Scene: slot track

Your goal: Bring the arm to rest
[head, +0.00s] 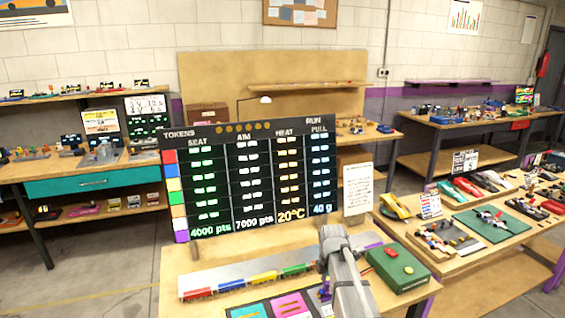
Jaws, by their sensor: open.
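My grey arm rises from the bottom edge, right of centre, over the front table (175,265). My gripper (323,268) is at its end, small and partly hidden by the arm; it is open, and I see nothing held in it. Below and left of it a pale slot track (225,272) carries a row of small blocks: red (197,294), blue (231,286), yellow (264,278) and green (296,270). The arm covers part of the track's right side. A small purple piece (325,291) shows close beside the arm.
A tall black score board (262,180) stands behind the track. A green box (397,268) sits right of the arm, and a white sign (358,188) stands behind it. Coloured mats (292,304) lie in front. A crowded table (450,258) stands at the right.

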